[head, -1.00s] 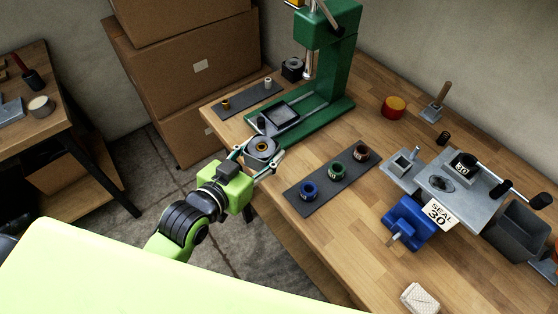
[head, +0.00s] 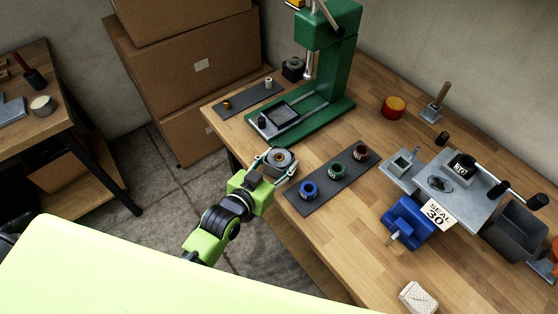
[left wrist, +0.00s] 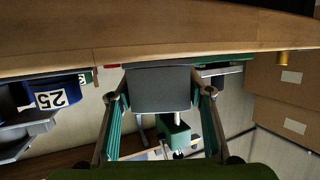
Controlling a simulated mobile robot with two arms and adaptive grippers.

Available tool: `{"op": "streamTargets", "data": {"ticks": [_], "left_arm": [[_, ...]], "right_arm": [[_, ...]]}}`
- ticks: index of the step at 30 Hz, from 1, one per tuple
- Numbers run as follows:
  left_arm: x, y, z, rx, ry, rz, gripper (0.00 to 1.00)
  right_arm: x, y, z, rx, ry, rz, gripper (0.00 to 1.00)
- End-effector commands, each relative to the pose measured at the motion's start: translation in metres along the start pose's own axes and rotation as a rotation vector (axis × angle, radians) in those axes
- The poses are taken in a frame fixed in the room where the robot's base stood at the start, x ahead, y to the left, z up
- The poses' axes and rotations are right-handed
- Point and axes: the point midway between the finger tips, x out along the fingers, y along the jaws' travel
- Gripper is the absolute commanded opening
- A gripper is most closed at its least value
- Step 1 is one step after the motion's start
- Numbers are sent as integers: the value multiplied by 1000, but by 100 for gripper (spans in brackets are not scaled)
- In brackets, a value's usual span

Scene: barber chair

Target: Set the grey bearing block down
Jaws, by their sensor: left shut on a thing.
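The grey bearing block (head: 279,163), with a round ring in its top, is at the table's left edge in the head view, beside the dark strip with the coloured rings. My left gripper (head: 275,160) is shut on it, with one finger on each side. In the left wrist view the block (left wrist: 158,89) shows as a plain grey face between the two fingers (left wrist: 160,95). I cannot tell whether its underside touches the table. My right gripper is not in view.
The wooden table (head: 330,235) has free room in front of the dark strip (head: 325,189), which holds blue, green and brown rings. A green press (head: 335,60) with a square fixture on its base (head: 283,112) stands behind. A blue vise (head: 405,222) is to the right.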

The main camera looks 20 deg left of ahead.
Motion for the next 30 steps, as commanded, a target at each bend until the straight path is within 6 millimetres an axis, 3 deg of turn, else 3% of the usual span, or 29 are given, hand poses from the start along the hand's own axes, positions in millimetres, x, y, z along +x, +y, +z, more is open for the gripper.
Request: {"op": "streamTargets", "data": {"ticks": [8,9,10,22,26,30], "left_arm": [[1,0,-3,1,12,0,0],[1,0,2,1,1,0,57],[0,0,2,1,1,0,63],[-1,0,-1,0,0,0,63],[-17,0,2,1,-3,0,63],[-46,0,3,2,-3,0,63]], "right_arm": [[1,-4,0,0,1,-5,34],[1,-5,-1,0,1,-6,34],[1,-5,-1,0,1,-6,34],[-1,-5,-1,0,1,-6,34],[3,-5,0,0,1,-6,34],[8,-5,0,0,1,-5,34]]}}
